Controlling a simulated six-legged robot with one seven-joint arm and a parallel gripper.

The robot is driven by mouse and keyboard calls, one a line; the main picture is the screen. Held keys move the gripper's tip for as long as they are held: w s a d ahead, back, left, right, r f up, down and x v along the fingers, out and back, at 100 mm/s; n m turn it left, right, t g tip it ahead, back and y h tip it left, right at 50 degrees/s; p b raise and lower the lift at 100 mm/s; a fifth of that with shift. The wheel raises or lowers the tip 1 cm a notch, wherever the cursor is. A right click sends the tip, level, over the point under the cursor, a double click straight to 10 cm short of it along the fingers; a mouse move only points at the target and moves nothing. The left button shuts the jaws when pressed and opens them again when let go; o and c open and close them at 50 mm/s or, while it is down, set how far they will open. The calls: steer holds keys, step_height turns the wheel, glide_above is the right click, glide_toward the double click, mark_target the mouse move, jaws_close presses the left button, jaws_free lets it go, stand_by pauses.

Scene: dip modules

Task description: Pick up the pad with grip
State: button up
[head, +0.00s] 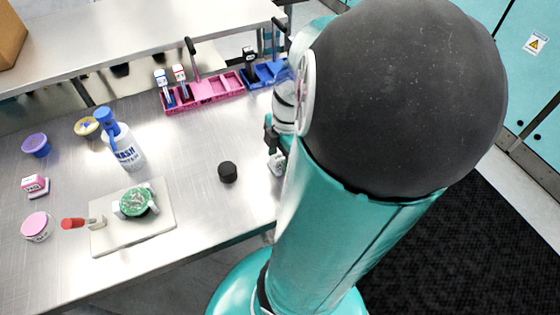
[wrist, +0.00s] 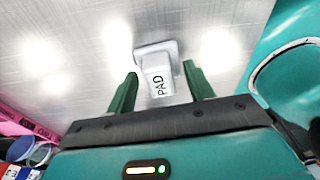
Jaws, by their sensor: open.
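The pad with grip is a white block with a narrower grip marked "PAD" (wrist: 157,80) in the wrist view, standing on the metal table. In the head view a small white piece (head: 277,164), probably the same pad, shows beside my arm, partly hidden. My gripper (wrist: 161,74) is open, with one green finger on each side of the grip. Gaps show between the fingers and the grip, so I see no clear contact. In the head view my arm hides most of the gripper (head: 271,138).
A black round knob (head: 228,172) stands left of the gripper. Pink (head: 205,92) and blue (head: 262,74) trays with tools lie behind. A wash bottle (head: 122,145), a white board (head: 105,238) with a green item, and small tubs stand further left. Bare table lies between.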

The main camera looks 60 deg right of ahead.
mark_target(278, 156)
steer(key=c, duration=1.1)
steer(key=shift+r, duration=0.45)
step_height(278, 156, up, 2)
steer(key=shift+r, duration=0.1)
steer(key=s+a+r, duration=0.2)
steer(key=a+r, duration=0.1)
steer(key=a, duration=0.1)
steer(key=s+a+r, duration=0.2)
steer(key=a+r, duration=0.1)
steer(key=a, duration=0.1)
steer(key=s+a+r, duration=0.3)
steer(key=a+r, duration=0.1)
steer(key=shift+a, duration=0.1)
steer(key=shift+o, duration=0.9)
steer(key=shift+c, duration=0.2)
